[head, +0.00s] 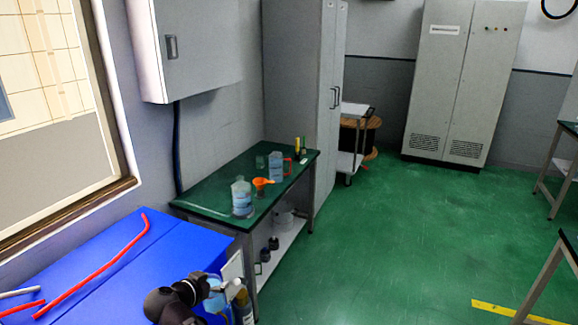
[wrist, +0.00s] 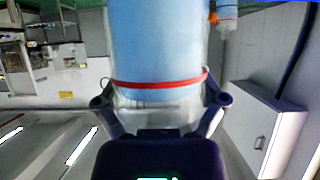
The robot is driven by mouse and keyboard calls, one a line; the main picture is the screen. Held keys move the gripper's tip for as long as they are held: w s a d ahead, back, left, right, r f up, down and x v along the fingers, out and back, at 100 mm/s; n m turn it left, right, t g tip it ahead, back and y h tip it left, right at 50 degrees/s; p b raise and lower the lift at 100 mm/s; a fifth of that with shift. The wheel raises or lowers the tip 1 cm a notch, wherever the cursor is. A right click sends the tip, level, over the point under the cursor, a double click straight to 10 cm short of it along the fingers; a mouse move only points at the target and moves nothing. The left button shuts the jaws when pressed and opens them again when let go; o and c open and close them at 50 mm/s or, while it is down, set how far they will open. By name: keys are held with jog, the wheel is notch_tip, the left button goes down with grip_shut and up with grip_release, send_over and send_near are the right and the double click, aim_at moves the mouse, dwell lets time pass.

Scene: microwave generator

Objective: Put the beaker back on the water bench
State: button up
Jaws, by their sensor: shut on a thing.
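My gripper (wrist: 158,104) is shut around a clear beaker (wrist: 158,45) of blue liquid with a red band near the fingers. In the head view the beaker (head: 214,296) is small and partly hidden by my dark gripper (head: 203,290), low in the picture. They are in front of the blue surface's right end, apart from the bench top. The green-topped bench (head: 215,200), which I take as the water bench, stands beyond, against the wall. It bears a clear bottle of blue liquid (head: 241,200), an orange funnel (head: 262,183) and a red-handled jug (head: 276,166).
A blue surface (head: 90,262) with red tubes (head: 105,262) is at near left. A bottle-like thing (head: 243,308) is close to my gripper's right. A tall grey cabinet (head: 300,80) stands behind the bench.

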jog(key=shift+r+p, duration=1.1)
jog(key=shift+r, duration=0.4)
jog(key=shift+w+d, duration=0.1)
jog(key=shift+d, duration=0.05)
